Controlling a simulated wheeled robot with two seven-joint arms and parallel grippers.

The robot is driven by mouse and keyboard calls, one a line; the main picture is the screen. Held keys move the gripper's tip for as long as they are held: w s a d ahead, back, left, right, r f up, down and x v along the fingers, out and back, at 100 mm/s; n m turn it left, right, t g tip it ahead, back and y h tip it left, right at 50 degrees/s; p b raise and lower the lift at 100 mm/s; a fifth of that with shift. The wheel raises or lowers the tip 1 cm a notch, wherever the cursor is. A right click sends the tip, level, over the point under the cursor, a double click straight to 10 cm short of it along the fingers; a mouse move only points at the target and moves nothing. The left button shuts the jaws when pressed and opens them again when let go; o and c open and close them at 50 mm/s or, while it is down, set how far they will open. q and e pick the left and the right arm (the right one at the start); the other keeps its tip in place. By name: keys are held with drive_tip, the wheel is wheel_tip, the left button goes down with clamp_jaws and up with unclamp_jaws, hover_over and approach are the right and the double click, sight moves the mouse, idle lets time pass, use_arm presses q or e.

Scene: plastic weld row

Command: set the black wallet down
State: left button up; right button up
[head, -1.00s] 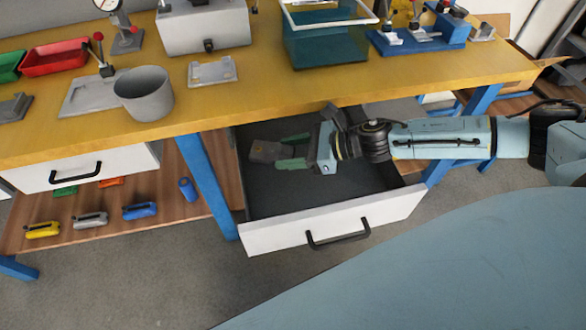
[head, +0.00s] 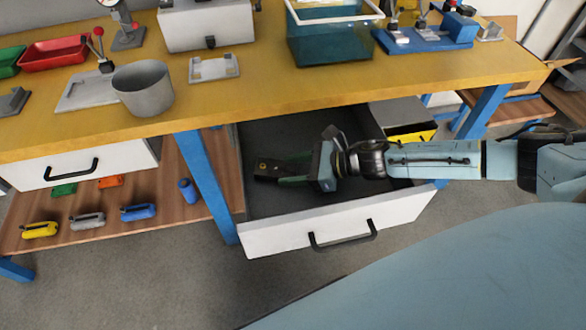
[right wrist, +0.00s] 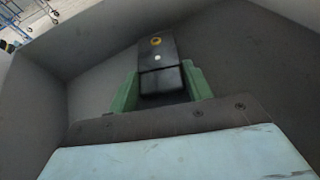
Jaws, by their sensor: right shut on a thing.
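The black wallet (head: 266,170) is between the green fingers of my right gripper (head: 290,172), inside the open drawer (head: 262,240). In the right wrist view the wallet (right wrist: 160,62) shows a small yellow round mark and a white dot, and the green fingers (right wrist: 160,92) lie on both sides of it. My right gripper is shut on the wallet. It is low in the drawer; I cannot tell whether the wallet touches the drawer floor (head: 270,135). My left gripper is not in view.
The yellow workbench top (head: 250,90) overhangs the drawer. The drawer's white front has a black handle (head: 343,236). A grey and yellow box (head: 405,125) stands behind my right arm. A blue bench leg (head: 207,185) is left of the drawer. The drawer floor around the wallet looks clear.

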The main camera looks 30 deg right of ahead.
drive_tip(key=shift+f, duration=0.15)
drive_tip(key=o, duration=1)
drive_tip(key=shift+c, duration=0.2)
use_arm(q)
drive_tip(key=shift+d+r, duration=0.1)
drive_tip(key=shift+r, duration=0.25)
use_arm(e)
drive_tip(key=shift+r, duration=0.2)
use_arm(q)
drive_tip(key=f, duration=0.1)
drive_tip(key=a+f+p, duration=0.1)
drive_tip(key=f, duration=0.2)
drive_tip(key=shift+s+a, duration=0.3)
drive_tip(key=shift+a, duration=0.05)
use_arm(e)
drive_tip(key=v, duration=1.2)
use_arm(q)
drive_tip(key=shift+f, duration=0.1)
